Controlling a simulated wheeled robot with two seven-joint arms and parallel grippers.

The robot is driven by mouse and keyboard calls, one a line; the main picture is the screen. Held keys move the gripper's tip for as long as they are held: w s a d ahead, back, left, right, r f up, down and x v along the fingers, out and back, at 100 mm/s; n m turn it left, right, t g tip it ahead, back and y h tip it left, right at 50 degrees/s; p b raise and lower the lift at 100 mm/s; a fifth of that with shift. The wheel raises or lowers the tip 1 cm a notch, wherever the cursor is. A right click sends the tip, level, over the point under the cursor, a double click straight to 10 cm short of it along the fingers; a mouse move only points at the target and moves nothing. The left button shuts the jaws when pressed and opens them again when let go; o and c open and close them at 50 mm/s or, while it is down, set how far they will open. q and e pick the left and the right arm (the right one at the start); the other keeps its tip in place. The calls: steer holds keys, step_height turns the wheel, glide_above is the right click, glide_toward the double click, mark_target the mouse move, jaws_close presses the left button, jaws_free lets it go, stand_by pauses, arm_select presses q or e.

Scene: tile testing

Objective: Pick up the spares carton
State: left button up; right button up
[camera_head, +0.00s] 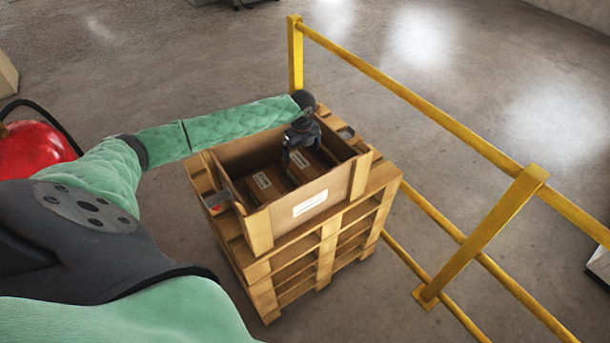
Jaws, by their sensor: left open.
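An open-topped brown carton or crate (285,222) with a white label on its front side sits on top of a stack of wooden pallets. Inside it lie brown boxes (264,189) with small white labels. I cannot tell which of these is the spares carton. My left arm, in a green padded sleeve, reaches in from the left. My left gripper (293,161) points down into the crate's opening, above the boxes, with its jaws open and nothing seen between them. The gripper hides part of the boxes. My right gripper is not in view.
The wooden pallet stack (327,243) stands on a grey concrete floor. A yellow guard rail (405,93) runs close behind and to the right of it. A red rounded object (32,149) with a black hose stands at the left. Open floor lies beyond the rail.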

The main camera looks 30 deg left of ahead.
mark_target(305, 166)
arm_select(q)
steer(key=shift+f+b, duration=0.3)
steer(key=shift+f, duration=0.2)
steer(key=shift+s+f, duration=0.1)
steer(key=shift+f, duration=0.1)
step_height(305, 166, down, 2)
steer(key=shift+f+p, duration=0.15)
steer(key=shift+p, duration=0.45)
steer(key=shift+d+f+p, duration=0.3)
steer(key=shift+f+p, duration=0.05)
steer(key=shift+p, duration=0.05)
steer(key=f+p, duration=0.2)
steer(key=f, duration=0.1)
steer(key=shift+d+f, duration=0.1)
steer(key=shift+d, duration=0.25)
steer(key=shift+f, duration=0.6)
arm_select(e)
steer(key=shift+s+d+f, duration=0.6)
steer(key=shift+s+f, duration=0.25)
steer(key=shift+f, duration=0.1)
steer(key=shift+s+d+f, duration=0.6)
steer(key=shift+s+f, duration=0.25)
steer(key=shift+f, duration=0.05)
arm_select(q)
steer(key=shift+c, duration=0.2)
steer(key=c, duration=1)
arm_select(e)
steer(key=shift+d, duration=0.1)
